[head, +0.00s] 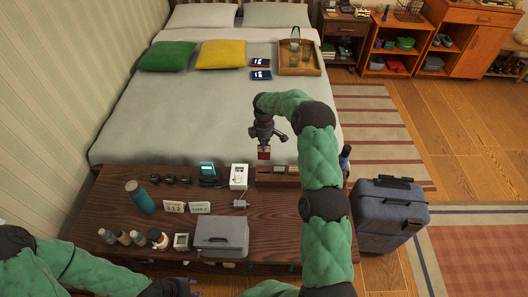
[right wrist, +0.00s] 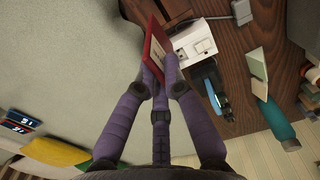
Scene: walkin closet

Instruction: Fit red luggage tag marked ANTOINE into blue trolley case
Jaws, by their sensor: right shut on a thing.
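The red luggage tag (head: 263,153) is held in my right gripper (head: 264,146), above the back edge of the dark wooden bench. In the right wrist view, the red tag (right wrist: 154,48) stands between the purple fingertips (right wrist: 160,78); I cannot read its lettering. The blue-grey trolley case (head: 390,222) stands upright on the floor right of the bench, with a dark handle on top. My right gripper is well to its left and apart from it. My left gripper (head: 183,288) is at the bottom edge, partly cut off, and its jaws are unclear.
The bench (head: 165,225) holds a teal bottle (head: 140,197), small bottles, two label cards, a white box (head: 239,177), a grey case (head: 221,235) and a low wooden tray. The bed (head: 210,100) lies behind, with two small booklets (head: 260,69). Floor right of the trolley case is clear.

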